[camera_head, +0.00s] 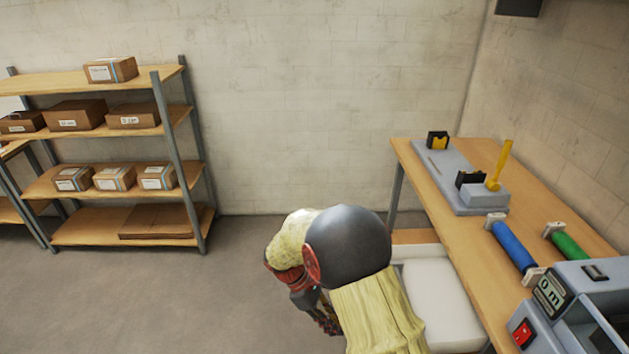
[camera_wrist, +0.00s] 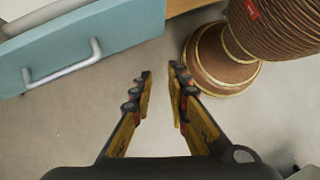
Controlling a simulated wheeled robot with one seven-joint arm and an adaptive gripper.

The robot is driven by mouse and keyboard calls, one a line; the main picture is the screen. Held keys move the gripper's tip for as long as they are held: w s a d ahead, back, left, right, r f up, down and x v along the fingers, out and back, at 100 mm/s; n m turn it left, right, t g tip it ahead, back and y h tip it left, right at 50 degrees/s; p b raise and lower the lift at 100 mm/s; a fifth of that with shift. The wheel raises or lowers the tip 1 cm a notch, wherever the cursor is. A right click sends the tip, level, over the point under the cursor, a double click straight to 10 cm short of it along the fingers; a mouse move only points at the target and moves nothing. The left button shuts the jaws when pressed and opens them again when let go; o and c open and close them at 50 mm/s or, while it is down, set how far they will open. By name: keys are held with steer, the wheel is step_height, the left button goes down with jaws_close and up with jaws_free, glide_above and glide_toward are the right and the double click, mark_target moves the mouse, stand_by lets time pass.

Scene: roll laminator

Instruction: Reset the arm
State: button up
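My arm (camera_head: 345,250) is folded low in the lower middle of the head view, left of the workbench. My gripper (camera_head: 327,322) points down toward the floor and is partly hidden by the arm. In the wrist view my gripper (camera_wrist: 161,72) shows two fingers with a clear gap between their tips. It is open, with nothing between the fingers and only bare floor beyond them.
A wooden workbench (camera_head: 440,200) on the right carries a grey fixture (camera_head: 450,170), a blue roll (camera_head: 512,247), a green roll (camera_head: 568,243) and the laminator (camera_head: 570,300). A white box-like unit (camera_head: 432,290) stands beside my arm. Shelves (camera_head: 85,220) stand left; floor between is clear.

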steer(key=s+d+r+m+t+y, duration=0.2)
steer(key=s+d+r+m, duration=0.2)
steer(key=s+r, duration=0.3)
steer(key=s+d+r+m+t+y, duration=0.2)
steer(key=s+d+r+m, duration=0.3)
steer(key=r, duration=0.8)
steer(key=s+d+r+m+t+y, duration=0.2)
steer(key=s+d+r+m+t, duration=0.2)
steer(key=s+r, duration=0.6)
steer(key=shift+s+d+m+y, duration=0.25)
steer(key=shift+s+m+y, duration=0.05)
steer(key=shift+m, duration=0.4)
